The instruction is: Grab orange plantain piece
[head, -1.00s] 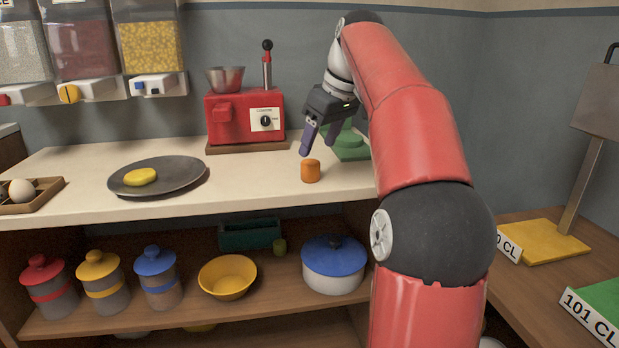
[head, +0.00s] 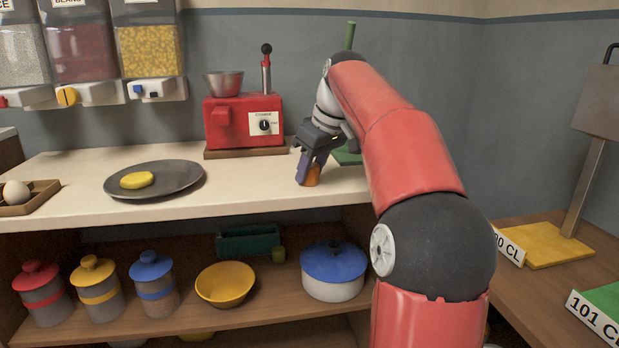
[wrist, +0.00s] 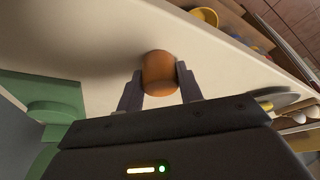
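The orange plantain piece (wrist: 159,73) is a short upright cylinder on the counter near its front edge. In the head view it (head: 313,177) is partly hidden behind a finger. My gripper (wrist: 159,70) is lowered around it, with one finger on either side in the wrist view. The fingers look spread, with little or no gap to the piece; contact is hard to make out. In the head view my gripper (head: 313,172) points down at the counter.
A grey plate (head: 178,177) with a yellow piece (head: 137,180) lies to the left. A red machine (head: 243,122) stands behind, and a green object (head: 347,157) is behind my gripper. An egg tray (head: 40,197) is at far left. The shelf below holds jars, a bowl and a pot.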

